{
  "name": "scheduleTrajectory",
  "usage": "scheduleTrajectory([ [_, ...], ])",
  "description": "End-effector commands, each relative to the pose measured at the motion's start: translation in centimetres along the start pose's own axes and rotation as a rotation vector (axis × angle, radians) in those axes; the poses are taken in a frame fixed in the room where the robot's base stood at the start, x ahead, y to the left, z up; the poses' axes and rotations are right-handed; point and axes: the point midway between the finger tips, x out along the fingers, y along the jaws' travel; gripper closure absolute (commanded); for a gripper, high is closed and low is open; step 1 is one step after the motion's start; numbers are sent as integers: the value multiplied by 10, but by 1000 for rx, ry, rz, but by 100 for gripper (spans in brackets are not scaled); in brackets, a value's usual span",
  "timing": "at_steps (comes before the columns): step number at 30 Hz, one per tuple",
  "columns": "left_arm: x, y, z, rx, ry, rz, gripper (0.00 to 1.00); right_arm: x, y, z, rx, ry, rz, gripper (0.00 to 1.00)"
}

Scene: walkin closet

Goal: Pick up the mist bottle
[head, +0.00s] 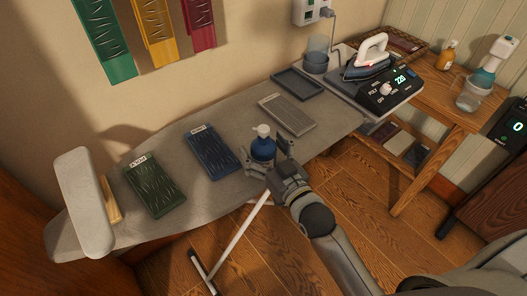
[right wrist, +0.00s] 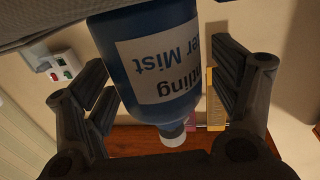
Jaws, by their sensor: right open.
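The mist bottle (head: 263,147) is blue with a white cap and stands upright near the front edge of the ironing board (head: 232,121). In the right wrist view the bottle (right wrist: 153,60) appears upside down, with a white label reading partly "Mist". My right gripper (head: 267,158) is open at the bottle, with one finger on either side of it. The wrist view shows gaps between the fingers and the bottle's sides. My left gripper is not in view.
Green (head: 155,187), blue (head: 210,152) and grey (head: 288,114) fabric panels lie on the board around the bottle. An iron (head: 369,57) stands on its station (head: 391,90) at the board's right end. A wooden table (head: 437,98) holds other bottles. Wood floor lies in front.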

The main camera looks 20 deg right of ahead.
Motion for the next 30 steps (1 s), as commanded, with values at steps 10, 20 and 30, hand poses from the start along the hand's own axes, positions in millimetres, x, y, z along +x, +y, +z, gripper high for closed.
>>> scheduleTrajectory([
  [10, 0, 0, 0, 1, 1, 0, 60, 0, 0, 0, 0, 0, 0, 38],
  [20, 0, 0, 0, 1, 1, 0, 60, 0, 0, -2, 0, 4, 0, 78],
  [30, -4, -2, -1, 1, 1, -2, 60, 0, 0, -5, 0, 4, 0, 78],
])
